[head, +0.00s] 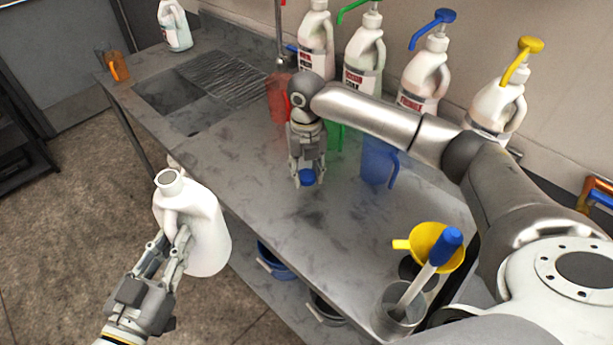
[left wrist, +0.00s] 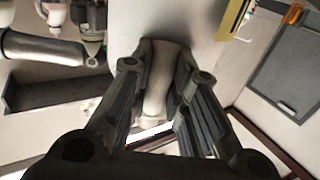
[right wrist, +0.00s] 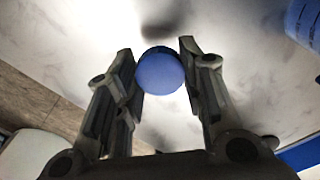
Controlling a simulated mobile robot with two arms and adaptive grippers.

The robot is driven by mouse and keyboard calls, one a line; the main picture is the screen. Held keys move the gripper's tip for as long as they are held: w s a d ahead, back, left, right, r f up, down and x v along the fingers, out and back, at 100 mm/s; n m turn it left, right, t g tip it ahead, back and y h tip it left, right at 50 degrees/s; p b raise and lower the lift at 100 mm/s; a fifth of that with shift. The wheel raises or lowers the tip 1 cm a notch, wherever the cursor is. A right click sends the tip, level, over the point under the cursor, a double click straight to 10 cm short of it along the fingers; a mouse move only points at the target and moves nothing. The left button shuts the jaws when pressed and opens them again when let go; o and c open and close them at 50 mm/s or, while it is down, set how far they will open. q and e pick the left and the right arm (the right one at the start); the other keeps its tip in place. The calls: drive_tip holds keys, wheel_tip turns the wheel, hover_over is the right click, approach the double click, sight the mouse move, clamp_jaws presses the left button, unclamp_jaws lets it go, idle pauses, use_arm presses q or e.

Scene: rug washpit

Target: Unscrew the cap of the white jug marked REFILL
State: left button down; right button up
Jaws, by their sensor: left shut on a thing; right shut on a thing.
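The white jug (head: 208,240) is held off the left front edge of the bench, upright with a slight tilt. Its neck (head: 169,180) is open, with no cap on it. No REFILL marking shows on the side I see. My left gripper (head: 172,245) is shut on the jug's handle, which shows between the fingers in the left wrist view (left wrist: 162,85). My right gripper (head: 307,176) is shut on a blue cap (head: 307,178), above the bench and well apart from the jug. The cap also shows between the fingertips in the right wrist view (right wrist: 160,72).
Several white pump bottles (head: 362,62) stand along the wall. Red (head: 279,98), green (head: 335,136) and blue (head: 377,165) measuring jugs stand near my right arm. A yellow funnel (head: 436,243) and a metal cup (head: 393,318) with a brush are at front right. The bench's middle front is clear.

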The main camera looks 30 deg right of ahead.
sight(306, 171)
use_arm(q)
drive_tip(key=shift+r, duration=0.2)
use_arm(e)
drive_tip(key=shift+w+d+f, duration=0.25)
drive_tip(key=shift+w+f, duration=0.3)
drive_tip(key=shift+f, duration=0.2)
use_arm(q)
drive_tip(key=shift+r+p, duration=0.65)
drive_tip(key=shift+p, duration=0.1)
use_arm(e)
wheel_tip(306, 171, down, 2)
drive_tip(key=shift+f, duration=0.65)
drive_tip(key=o, duration=1.1)
